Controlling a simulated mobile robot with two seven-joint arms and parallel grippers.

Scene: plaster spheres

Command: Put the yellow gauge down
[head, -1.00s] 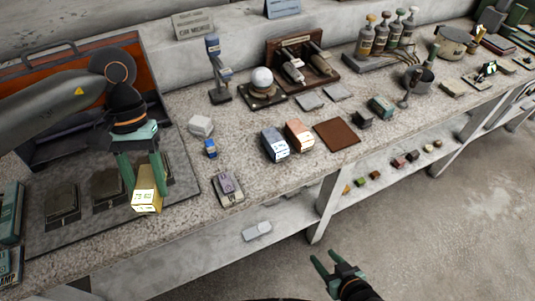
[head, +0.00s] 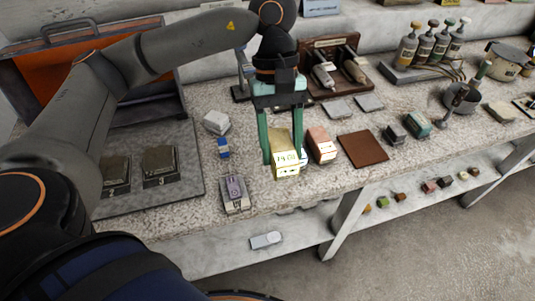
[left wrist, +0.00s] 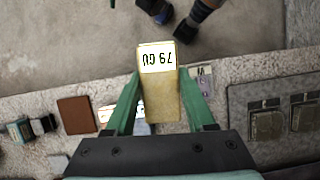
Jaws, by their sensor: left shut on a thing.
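The yellow gauge (head: 286,163) is a block with a white label on its end. My left gripper (head: 285,152) is shut on it, with one green finger on each side. It seems to be held above the front part of the bench. In the left wrist view the yellow gauge (left wrist: 158,95) sits between the fingers, its label upside down. In the head view it hides most of the grey-blue block behind it. A copper-pink block (head: 321,145) is just to its right. My right gripper is not in view.
A brown square pad (head: 363,149) lies right of the blocks. A purple-grey device (head: 235,193) lies at the left, near the bench's front edge, with a small blue item (head: 223,148) behind it. A dark tray (head: 150,195) with dark blocks is further left.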

